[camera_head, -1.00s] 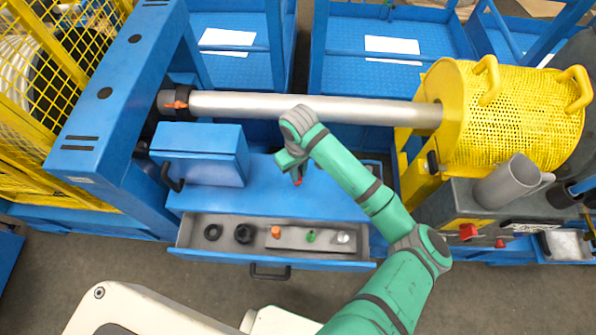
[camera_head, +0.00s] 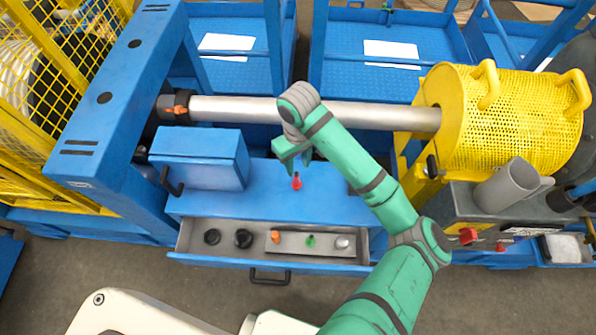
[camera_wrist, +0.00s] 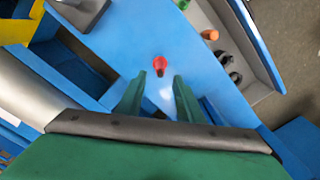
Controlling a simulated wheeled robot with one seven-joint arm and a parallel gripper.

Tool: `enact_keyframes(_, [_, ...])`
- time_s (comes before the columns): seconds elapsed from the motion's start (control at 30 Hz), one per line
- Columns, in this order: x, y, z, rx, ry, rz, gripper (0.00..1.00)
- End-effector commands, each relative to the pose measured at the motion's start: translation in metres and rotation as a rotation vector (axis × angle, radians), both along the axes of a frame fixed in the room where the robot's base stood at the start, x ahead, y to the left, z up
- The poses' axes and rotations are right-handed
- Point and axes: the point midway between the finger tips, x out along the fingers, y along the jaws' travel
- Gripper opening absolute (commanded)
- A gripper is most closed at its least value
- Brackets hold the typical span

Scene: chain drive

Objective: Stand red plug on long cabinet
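The red plug (camera_head: 296,182) stands, apparently upright, on the blue top of the long cabinet (camera_head: 335,198). In the wrist view, the plug (camera_wrist: 160,65) shows just beyond and between my fingertips, with a gap on both sides. My gripper (camera_head: 290,157) is above and behind the plug in the head view, apart from it. In the wrist view, its two green fingers (camera_wrist: 159,77) are spread and empty. The plug's base is hard to make out.
The cabinet's open drawer (camera_head: 268,259) holds an orange plug (camera_head: 276,237), a green plug (camera_head: 310,240), a pale plug (camera_head: 342,242) and two black rings. A blue box (camera_head: 200,160) stands on the cabinet's left. A long metal roller (camera_head: 240,107) runs behind.

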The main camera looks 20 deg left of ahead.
Motion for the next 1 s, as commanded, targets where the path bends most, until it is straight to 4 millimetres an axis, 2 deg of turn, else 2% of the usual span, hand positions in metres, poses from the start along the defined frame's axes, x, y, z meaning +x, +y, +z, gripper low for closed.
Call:
enact_keyframes(0.1, [0.001,0.0,0.021,-0.001,-0.003,0.002,0.34])
enact_keyframes(0.3, [0.001,0.0,0.037,-0.001,-0.002,0.002,0.34])
enact_keyframes(1.0, [0.0,0.0,0.041,0.0,0.0,0.001,0.34])
